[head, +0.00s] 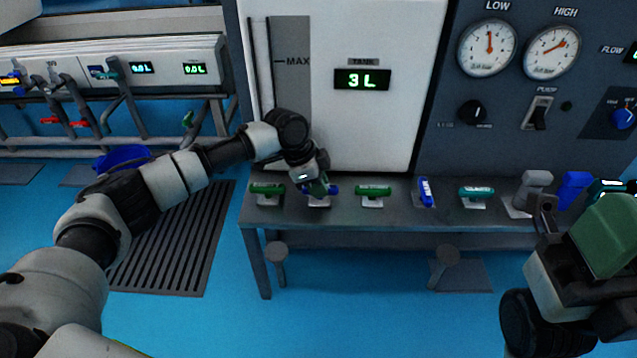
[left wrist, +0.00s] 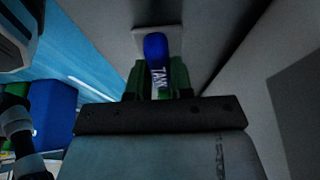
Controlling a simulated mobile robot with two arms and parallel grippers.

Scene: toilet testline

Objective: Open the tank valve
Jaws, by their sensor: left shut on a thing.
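The tank valve has a blue handle marked "TANK" (left wrist: 157,62), which shows in the left wrist view on a pale square plate. In the head view its blue end (head: 334,189) shows beside my gripper, and the rest is mostly hidden. The handle seems to lie sideways along the bench there. My left gripper (head: 318,189) is shut on the handle, with a green finger on each side of it in the left wrist view (left wrist: 160,80). My right arm's end (head: 560,235) is at the lower right, away from the valve; its fingers are not clear.
Green valves (head: 267,189) and (head: 373,191) flank the tank valve closely on the grey bench (head: 400,213). A blue valve (head: 426,192) and a teal valve (head: 477,192) stand further right. The white tank panel (head: 385,130) rises behind, its display (head: 362,80) reading 3 L.

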